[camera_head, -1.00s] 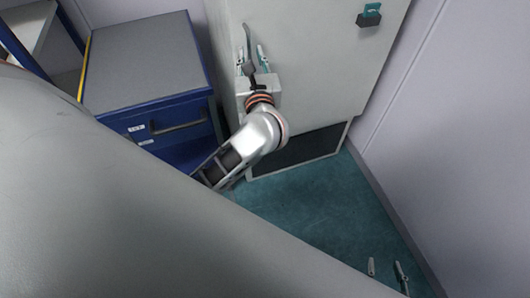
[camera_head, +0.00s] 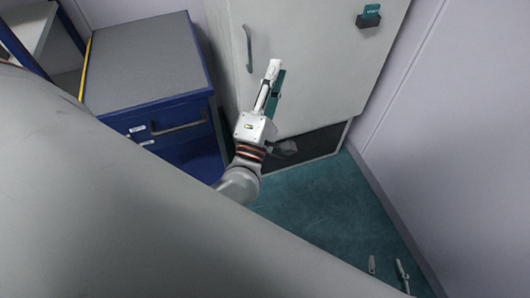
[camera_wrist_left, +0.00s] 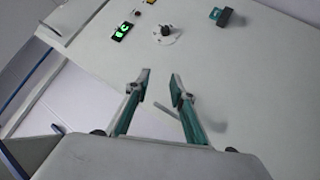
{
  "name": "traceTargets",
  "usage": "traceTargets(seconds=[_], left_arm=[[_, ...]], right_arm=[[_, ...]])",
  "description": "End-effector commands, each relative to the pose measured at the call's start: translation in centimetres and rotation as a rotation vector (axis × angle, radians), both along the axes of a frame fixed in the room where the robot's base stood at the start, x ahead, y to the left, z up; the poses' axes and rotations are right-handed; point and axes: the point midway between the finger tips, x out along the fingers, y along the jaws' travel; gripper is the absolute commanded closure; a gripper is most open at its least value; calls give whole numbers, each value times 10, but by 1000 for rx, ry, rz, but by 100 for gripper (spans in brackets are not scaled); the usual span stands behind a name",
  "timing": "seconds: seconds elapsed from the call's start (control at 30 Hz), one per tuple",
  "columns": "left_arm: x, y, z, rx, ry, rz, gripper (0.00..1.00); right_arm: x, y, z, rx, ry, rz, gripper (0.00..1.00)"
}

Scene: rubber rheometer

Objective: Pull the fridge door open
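The pale grey fridge door (camera_head: 310,60) stands upright in the head view and looks shut. Its vertical handle (camera_head: 248,48) is near the door's left edge. My left gripper (camera_head: 276,76) is in front of the door, right of and lower than the handle, clear of it. In the left wrist view my left gripper (camera_wrist_left: 162,82) has its fingers apart, and a short pale bar (camera_wrist_left: 168,112), perhaps the handle, shows between them. My right gripper (camera_head: 387,268) shows only as two separated fingertips over the floor at the lower right.
A blue drawer cabinet (camera_head: 150,65) stands left of the fridge. A dark teal holder (camera_head: 369,16) is on the door's upper right; a green display (camera_wrist_left: 122,32) and knob (camera_wrist_left: 166,31) show in the left wrist view. Teal floor (camera_head: 320,205) is clear; a wall (camera_head: 460,130) bounds the right.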

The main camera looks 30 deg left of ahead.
Motion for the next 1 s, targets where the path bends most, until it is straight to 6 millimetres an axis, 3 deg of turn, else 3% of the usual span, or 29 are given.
traceTargets(seconds=[0.5,1.0], left_arm=[[-18,-55,-72,598,183,-65,76],[-45,-79,-154,1058,336,-143,76]], right_arm=[[1,0,5,0,-3,0,60],[2,0,9,0,-5,0,60]])
